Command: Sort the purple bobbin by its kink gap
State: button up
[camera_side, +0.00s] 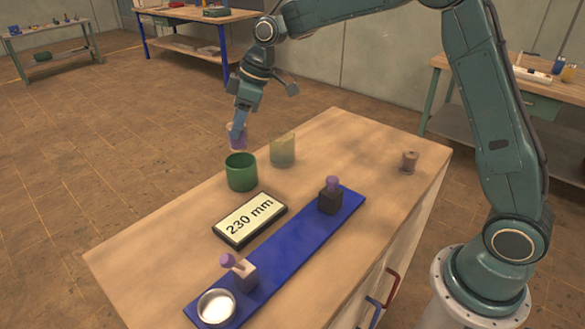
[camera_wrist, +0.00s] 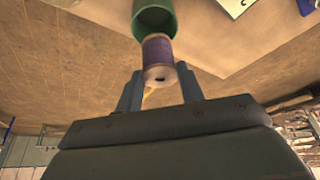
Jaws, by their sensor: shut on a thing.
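My gripper (camera_side: 237,132) is shut on the purple bobbin (camera_side: 236,143) and holds it in the air, over or just beyond the green cup (camera_side: 241,174). In the wrist view, the bobbin (camera_wrist: 158,52) sits between the two fingers of my gripper (camera_wrist: 160,72), with its pale flange facing the camera. The green cup (camera_wrist: 154,17) shows right beyond it. A translucent yellowish cup (camera_side: 282,151) stands to the right of the green one. A display (camera_side: 249,219) reads "230 mm". I cannot tell exactly how the bobbin lines up with the cup's opening.
A blue rail (camera_side: 290,241) carries a dark block (camera_side: 330,201) and a pale block (camera_side: 243,275), each with a purple knob, and a round white-topped dish (camera_side: 216,308). A brown spool (camera_side: 409,161) stands at the wooden bench's (camera_side: 345,140) right. The bench between spool and cups is clear.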

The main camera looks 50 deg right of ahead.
aim_at(241, 142)
jog(key=shift+f, duration=2.95)
jog(key=o, duration=1.1)
jog(key=shift+r, duration=0.15)
jog(key=shift+r, duration=3.4)
